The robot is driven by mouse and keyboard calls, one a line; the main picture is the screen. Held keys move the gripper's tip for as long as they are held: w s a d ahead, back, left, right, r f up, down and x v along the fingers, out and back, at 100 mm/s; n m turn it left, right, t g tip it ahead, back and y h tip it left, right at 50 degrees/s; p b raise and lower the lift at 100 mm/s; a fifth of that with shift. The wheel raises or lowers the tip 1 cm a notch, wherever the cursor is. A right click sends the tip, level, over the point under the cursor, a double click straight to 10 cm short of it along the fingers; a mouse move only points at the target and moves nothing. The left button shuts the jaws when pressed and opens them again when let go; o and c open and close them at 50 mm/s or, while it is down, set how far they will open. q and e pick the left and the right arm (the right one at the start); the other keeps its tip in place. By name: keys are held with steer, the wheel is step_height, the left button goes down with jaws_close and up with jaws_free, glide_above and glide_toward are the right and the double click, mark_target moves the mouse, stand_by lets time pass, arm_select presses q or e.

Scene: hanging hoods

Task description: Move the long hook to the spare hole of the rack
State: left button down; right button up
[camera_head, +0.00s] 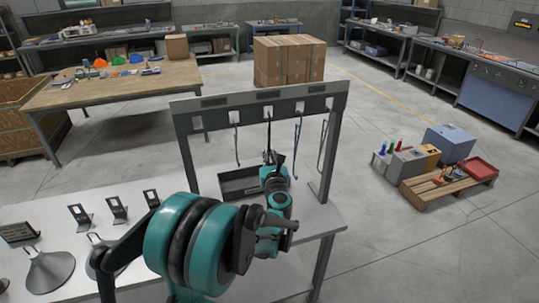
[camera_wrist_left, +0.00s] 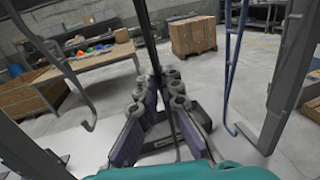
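The grey rack (camera_head: 283,94) stands on the light table, with a row of square holes in its top bar. Its far-left hole (camera_head: 197,122) has no hook in it. A dark hook (camera_head: 268,128), apparently the long one, hangs from the middle hole; its lower end is hidden by my gripper. My left gripper (camera_head: 271,158) is at this hook's lower part. In the left wrist view the dark rod (camera_wrist_left: 152,40) runs down between the fingers (camera_wrist_left: 160,92), with space beside it. My right gripper is not in view.
A grey hook (camera_head: 236,145) hangs left of the dark one; a blue hook (camera_head: 297,145) and another grey hook (camera_head: 322,148) hang to its right. A dark tray (camera_head: 232,191) lies under the rack. Hoods (camera_head: 50,272) and small brackets (camera_head: 117,210) stand at left.

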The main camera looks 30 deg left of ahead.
arm_select(q)
steer(key=shift+x, duration=1.5)
steer(key=shift+f+b, duration=1.3)
steer(key=shift+b, duration=0.05)
steer(key=c, duration=1.6)
jaws_free()
steer(key=shift+c, duration=0.2)
